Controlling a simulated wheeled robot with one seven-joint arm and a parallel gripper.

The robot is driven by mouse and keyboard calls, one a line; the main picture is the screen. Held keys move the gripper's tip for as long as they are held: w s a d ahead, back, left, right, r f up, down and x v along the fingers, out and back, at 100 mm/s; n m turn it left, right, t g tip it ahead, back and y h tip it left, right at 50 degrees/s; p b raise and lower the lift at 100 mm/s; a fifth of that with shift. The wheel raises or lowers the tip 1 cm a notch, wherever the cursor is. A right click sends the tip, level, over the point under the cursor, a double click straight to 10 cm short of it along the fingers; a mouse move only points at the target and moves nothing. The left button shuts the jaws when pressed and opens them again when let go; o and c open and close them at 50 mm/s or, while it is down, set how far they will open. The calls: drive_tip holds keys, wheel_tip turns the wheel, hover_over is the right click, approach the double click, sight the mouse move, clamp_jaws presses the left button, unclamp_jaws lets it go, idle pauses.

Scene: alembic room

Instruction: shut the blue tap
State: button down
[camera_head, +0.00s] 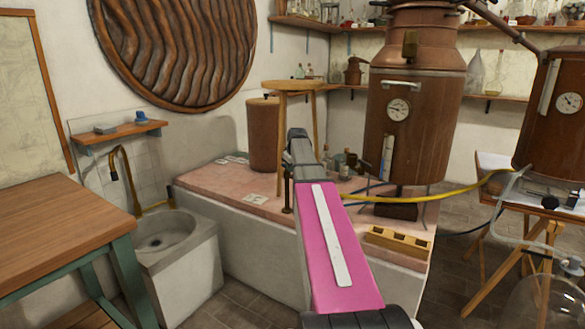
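I cannot pick out a clearly blue tap in the head view. A brass swan-neck tap (125,165) stands over the stone sink (160,238) at left; no blue handle can be made out on it. A dark upright fitting (288,195) stands just left of my arm on the pink-topped ledge, too small to identify. My pink arm reaches up from the bottom, over the ledge. The grey end of my gripper (297,140) is raised above the ledge, in front of a wooden stool. Its fingers cannot be made out, and nothing is visibly held.
A wooden table (60,225) fills the lower left. A small blue object (141,117) sits on the wall shelf (118,132). The copper still (415,120) stands right of my arm, with a yellow hose (430,193) running right. A stool (288,86) stands behind my gripper.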

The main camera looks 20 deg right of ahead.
drive_tip(key=shift+w+d+n+y, duration=0.15)
drive_tip(key=shift+d+n+y, duration=0.25)
drive_tip(key=shift+n, duration=0.55)
drive_tip(key=shift+w+d+n+y, duration=0.15)
drive_tip(key=shift+d+n+y, duration=0.25)
drive_tip(key=shift+n, duration=0.55)
drive_tip(key=shift+a, duration=0.1)
drive_tip(key=c, duration=1)
unclamp_jaws()
drive_tip(key=shift+c, duration=0.2)
drive_tip(key=v, duration=1)
drive_tip(key=shift+r, duration=0.4)
drive_tip(key=shift+s, duration=0.15)
